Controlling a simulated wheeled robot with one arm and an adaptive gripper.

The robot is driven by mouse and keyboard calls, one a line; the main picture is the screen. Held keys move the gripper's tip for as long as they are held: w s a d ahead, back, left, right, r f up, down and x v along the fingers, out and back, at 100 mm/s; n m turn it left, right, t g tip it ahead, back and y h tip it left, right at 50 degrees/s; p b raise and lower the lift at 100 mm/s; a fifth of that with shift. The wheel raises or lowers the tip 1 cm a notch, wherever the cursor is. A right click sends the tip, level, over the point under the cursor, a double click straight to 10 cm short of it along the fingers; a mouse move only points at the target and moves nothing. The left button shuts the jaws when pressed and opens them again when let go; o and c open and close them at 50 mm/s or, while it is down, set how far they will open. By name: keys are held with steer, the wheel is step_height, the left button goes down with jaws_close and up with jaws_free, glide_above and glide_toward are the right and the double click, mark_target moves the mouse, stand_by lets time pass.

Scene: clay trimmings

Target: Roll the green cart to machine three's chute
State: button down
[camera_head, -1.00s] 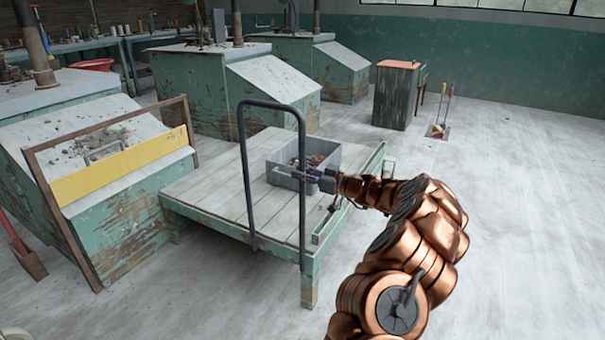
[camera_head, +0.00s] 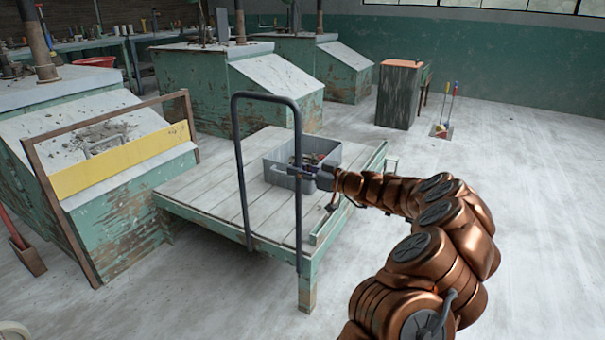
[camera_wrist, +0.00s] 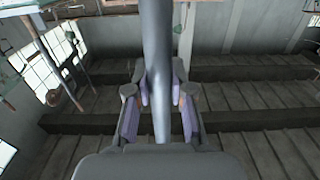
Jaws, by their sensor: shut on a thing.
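The green cart (camera_head: 180,193) has a plank deck, worn green edges and a dark tube handle (camera_head: 239,165) at its near side. My gripper (camera_head: 302,173) is shut on the right upright of that handle. In the wrist view, the handle tube (camera_wrist: 157,45) runs between the purple-padded fingers of my gripper (camera_wrist: 161,92). A grey bin (camera_head: 290,175) with small items stands on the deck. Several green machines with sloped chutes stand in a row: a near one (camera_head: 130,215), a middle one (camera_head: 275,90) and a far one (camera_head: 345,55). I see no numbers on them.
A wooden frame with a yellow board (camera_head: 120,162) stands at the near machine, close to the cart's left side. A dark cabinet (camera_head: 397,95) and a dustpan with brushes (camera_head: 441,130) are at the back right. The floor to the right is open.

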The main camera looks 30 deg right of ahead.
steer(key=shift+s+a+b, duration=0.55)
steer(key=shift+a+b, duration=0.35)
steer(key=shift+a, duration=0.05)
steer(key=shift+s+a+b, duration=0.55)
steer(key=shift+a+b, duration=0.3)
steer(key=shift+a, duration=0.05)
steer(key=shift+f, duration=0.1)
steer(key=s+a+b, duration=0.4)
steer(key=a+b, duration=0.1)
steer(key=a, duration=0.2)
steer(key=shift+s, duration=0.1)
